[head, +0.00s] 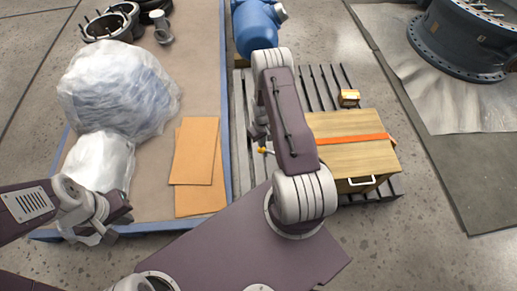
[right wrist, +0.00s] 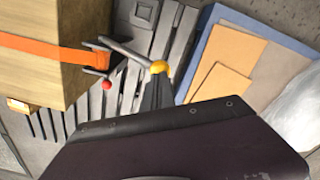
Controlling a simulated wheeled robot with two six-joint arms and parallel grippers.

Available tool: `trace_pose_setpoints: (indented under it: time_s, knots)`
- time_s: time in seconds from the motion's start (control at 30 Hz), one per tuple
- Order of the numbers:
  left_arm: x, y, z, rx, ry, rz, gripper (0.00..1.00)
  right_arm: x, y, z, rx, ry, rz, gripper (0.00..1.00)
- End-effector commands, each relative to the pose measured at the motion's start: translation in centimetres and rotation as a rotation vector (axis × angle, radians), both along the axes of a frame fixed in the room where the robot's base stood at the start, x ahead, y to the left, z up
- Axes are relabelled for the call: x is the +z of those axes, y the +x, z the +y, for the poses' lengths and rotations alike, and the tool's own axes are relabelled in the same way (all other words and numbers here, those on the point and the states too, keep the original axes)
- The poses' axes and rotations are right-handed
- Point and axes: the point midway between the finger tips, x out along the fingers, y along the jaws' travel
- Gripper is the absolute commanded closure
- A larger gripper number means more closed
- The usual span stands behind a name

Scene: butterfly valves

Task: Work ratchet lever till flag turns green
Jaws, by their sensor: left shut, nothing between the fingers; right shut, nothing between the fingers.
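A wooden crate (head: 352,155) sits on the slatted pallet with an orange strap (head: 352,139) across it. In the right wrist view, a grey lever (right wrist: 128,50) with a yellow knob (right wrist: 159,67) sticks out from the crate's strapped side. A small red ball (right wrist: 106,84), which may be the flag, shows near the lever's base. My right gripper (right wrist: 156,92) is shut and empty, its tips at the yellow knob; I cannot tell whether they touch. My right arm hides much of this side in the head view. My left gripper (head: 118,208) is shut and empty at the lower left.
A plastic-wrapped bundle (head: 115,92) and orange-brown sheets (head: 200,150) lie on the blue-edged platform at left. A small box (head: 348,98) stands behind the crate. A blue machine (head: 256,25) is behind the pallet (head: 330,80). A large flanged valve (head: 460,40) stands at right.

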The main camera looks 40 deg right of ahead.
Motion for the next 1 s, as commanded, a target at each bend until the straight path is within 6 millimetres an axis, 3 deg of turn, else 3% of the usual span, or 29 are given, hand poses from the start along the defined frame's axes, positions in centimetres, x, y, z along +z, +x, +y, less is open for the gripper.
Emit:
trace_pose_setpoints:
  time_s: [0.57, 1.0]
  knots:
    - [-0.1, 0.0, 0.0, 0.000, 0.000, 0.000, 1.00, -0.1, 0.0, 0.0, 0.000, 0.000, 0.000, 1.00]
    - [-2.3, 0.0, 0.0, 0.000, 0.000, 0.000, 1.00, -2.7, 0.0, 0.0, 0.000, 0.000, 0.000, 1.00]
